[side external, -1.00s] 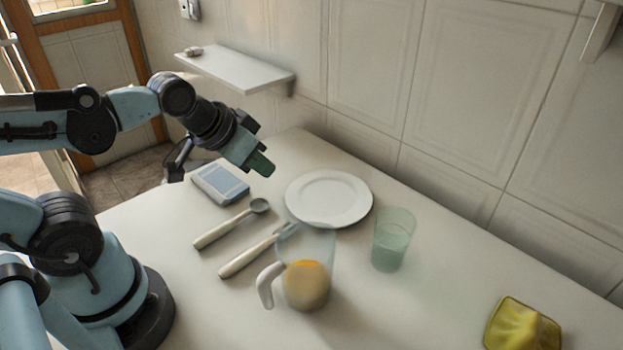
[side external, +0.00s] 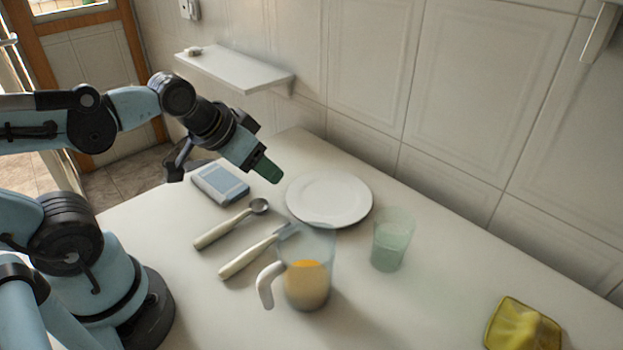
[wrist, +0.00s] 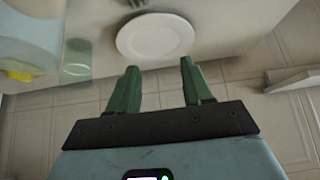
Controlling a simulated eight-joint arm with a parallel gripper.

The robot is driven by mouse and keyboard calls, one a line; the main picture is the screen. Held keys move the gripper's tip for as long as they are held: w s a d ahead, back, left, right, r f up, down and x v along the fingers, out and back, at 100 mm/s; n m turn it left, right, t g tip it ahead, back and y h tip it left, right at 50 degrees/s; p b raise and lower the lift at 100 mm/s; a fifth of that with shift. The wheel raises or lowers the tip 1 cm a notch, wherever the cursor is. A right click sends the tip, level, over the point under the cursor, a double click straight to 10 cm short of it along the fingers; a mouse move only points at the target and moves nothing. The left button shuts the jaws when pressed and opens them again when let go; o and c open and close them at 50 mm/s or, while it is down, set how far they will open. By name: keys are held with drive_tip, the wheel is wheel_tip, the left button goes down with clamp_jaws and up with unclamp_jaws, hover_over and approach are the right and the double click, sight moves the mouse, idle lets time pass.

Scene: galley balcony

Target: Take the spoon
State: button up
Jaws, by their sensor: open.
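The spoon (side external: 228,226) lies on the white table in the side view, its pale handle toward the lower left and its grey bowl toward the upper right. It is not visible in the wrist view. My gripper (side external: 266,169) hangs in the air above the table, beyond the spoon's bowl and near the plate, apart from the spoon. In the wrist view my gripper (wrist: 160,66) shows two green fingers spread apart with nothing between them.
A fork (side external: 247,256) lies beside the spoon, its tines partly behind a jug (side external: 308,285) holding orange liquid. A plate (side external: 330,198), a device with a blue-grey face (side external: 220,184), a green glass (side external: 392,240) and a yellow cloth (side external: 522,326) also lie around. A shelf (side external: 237,70) juts from the wall.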

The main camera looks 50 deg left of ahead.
drive_tip(key=g, duration=0.7)
hover_over(233, 223)
drive_tip(key=f, duration=0.2)
drive_tip(key=shift+n, duration=0.3)
drive_tip(key=shift+w+a+f, duration=0.1)
drive_tip(key=shift+a+f, duration=0.05)
drive_tip(key=shift+f, duration=1.75)
drive_tip(key=shift+w+a+f, duration=0.1)
drive_tip(key=shift+a+f, duration=0.05)
drive_tip(key=shift+f, duration=1.8)
drive_tip(key=shift+w+a+f, duration=0.1)
drive_tip(key=shift+a+f, duration=0.05)
drive_tip(key=shift+f, duration=1.75)
clamp_jaws()
